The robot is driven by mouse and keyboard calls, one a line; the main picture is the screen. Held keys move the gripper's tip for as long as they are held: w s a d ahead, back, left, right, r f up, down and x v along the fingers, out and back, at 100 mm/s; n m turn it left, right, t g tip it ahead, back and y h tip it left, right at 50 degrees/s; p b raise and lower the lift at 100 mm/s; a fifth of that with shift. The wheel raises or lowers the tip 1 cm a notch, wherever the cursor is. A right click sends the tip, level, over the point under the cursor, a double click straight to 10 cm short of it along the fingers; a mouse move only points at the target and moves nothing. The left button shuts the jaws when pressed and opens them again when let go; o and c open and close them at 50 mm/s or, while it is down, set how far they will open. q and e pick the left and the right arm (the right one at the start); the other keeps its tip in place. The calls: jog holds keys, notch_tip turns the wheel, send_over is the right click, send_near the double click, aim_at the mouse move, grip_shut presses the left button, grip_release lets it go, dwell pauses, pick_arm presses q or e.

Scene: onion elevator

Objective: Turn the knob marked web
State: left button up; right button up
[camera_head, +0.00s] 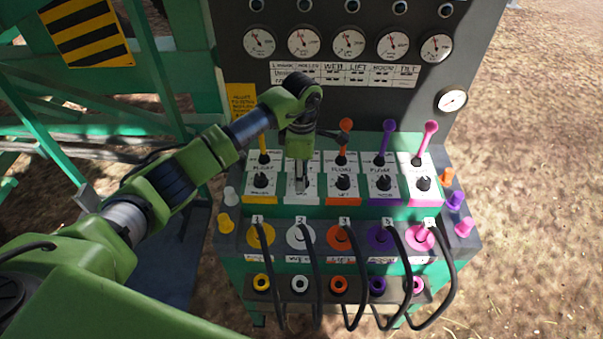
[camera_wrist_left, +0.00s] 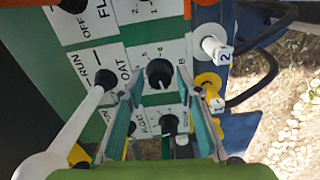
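The web knob (camera_wrist_left: 160,73) is a small black knob on a white plate in the second, white column. In the left wrist view it lies between the two fingertips of my left gripper (camera_wrist_left: 160,84), with a finger on each side and what look like narrow gaps. In the head view my left gripper (camera_head: 301,186) points down at this white plate and hides most of the knob. The fingers look open around the knob; contact is not clear. My right gripper is in neither view.
A white lever (camera_wrist_left: 80,125) stands beside the left gripper. Neighbouring knobs include the yellow column's (camera_head: 261,181) and the orange column's (camera_head: 343,181). Plugs with black hoses (camera_head: 317,275) hang below. Gauges (camera_head: 348,44) sit on the panel above.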

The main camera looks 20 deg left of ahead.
pick_arm(q)
grip_shut()
jog(key=shift+f+m+b, duration=0.15)
jog(key=shift+m+b, duration=0.35)
jog(key=shift+b, duration=0.45)
jog(key=m+b, duration=0.3)
jog(key=b, duration=0.2)
jog(key=shift+w+f+m, duration=0.1)
jog(key=shift+m, duration=0.3)
jog(key=shift+r+m+b, duration=0.25)
jog(key=shift+m+b, duration=1.25)
jog(key=shift+o, duration=2.2)
grip_release()
